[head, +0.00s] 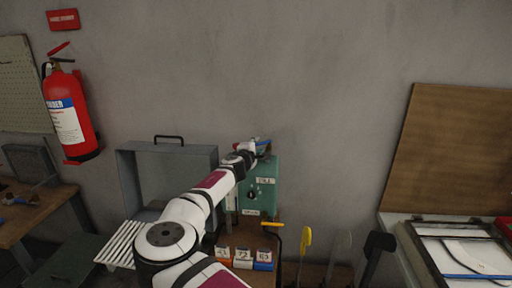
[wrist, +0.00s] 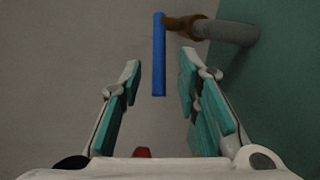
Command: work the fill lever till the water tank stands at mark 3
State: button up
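A blue bar (wrist: 159,55), which looks like the lever's handle, stands upright in the wrist view, ahead of and between my fingers. An orange-brown joint (wrist: 184,22) and a grey rod (wrist: 232,32) link it towards a teal surface at the right. My gripper (wrist: 160,75) is open, with a finger on each side and nothing clearly touching the bar. In the head view my gripper (head: 257,151) is at the top of a teal box (head: 268,172), beside the blue handle (head: 264,142). The box has a dark knob (head: 252,195) and labels too small to read surely. No water level is readable.
A yellow handle (head: 273,224) sticks out below the box. Numbered blocks, orange, white and blue (head: 264,262), stand beneath it. A grey open-fronted case (head: 127,175) is left of my arm. The wall right of the box is clear. A fire extinguisher (head: 68,115) hangs far left.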

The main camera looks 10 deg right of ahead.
jog(key=shift+w, duration=0.1)
jog(key=shift+c, duration=0.3)
grip_shut()
jog(key=shift+w, duration=0.1)
jog(key=shift+w+a+f+m+h+b, duration=0.1)
jog(key=shift+w+m+h+b, duration=0.25)
jog(key=shift+b, duration=0.45)
jog(key=shift+m+g+h+b, duration=0.25)
jog(key=shift+g+h+b, duration=0.15)
jog(key=shift+h+b, duration=0.05)
